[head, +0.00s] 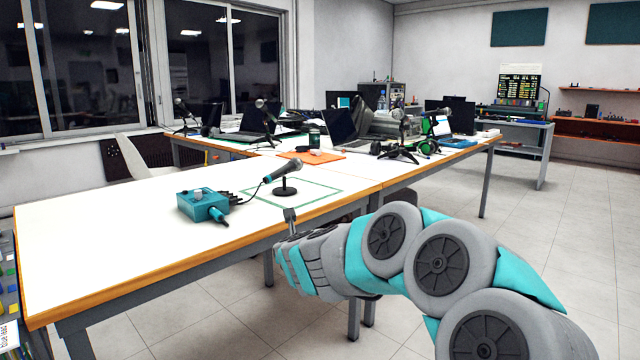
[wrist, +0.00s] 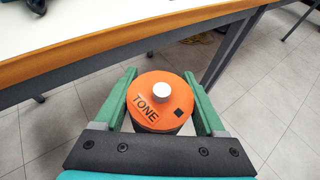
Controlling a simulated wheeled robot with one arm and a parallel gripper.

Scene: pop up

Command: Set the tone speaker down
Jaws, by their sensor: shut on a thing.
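The tone speaker (wrist: 152,108) is a round orange disc-topped piece with a white knob and the word TONE, seen in the wrist view. My gripper (wrist: 160,78) is shut on it, with a green finger on each side. Below and around it the wrist view shows tiled floor, and the white table (wrist: 60,25) edge lies just ahead of it. In the head view my arm reaches to the front edge of the table (head: 120,220); the speaker is hidden there behind the arm.
A microphone on a stand (head: 285,178) stands at a green outlined square (head: 325,199) on the table. A teal box with cables (head: 200,205) is to its left. An orange mat (head: 318,160), laptops and more microphones are farther back. The table's left part is clear.

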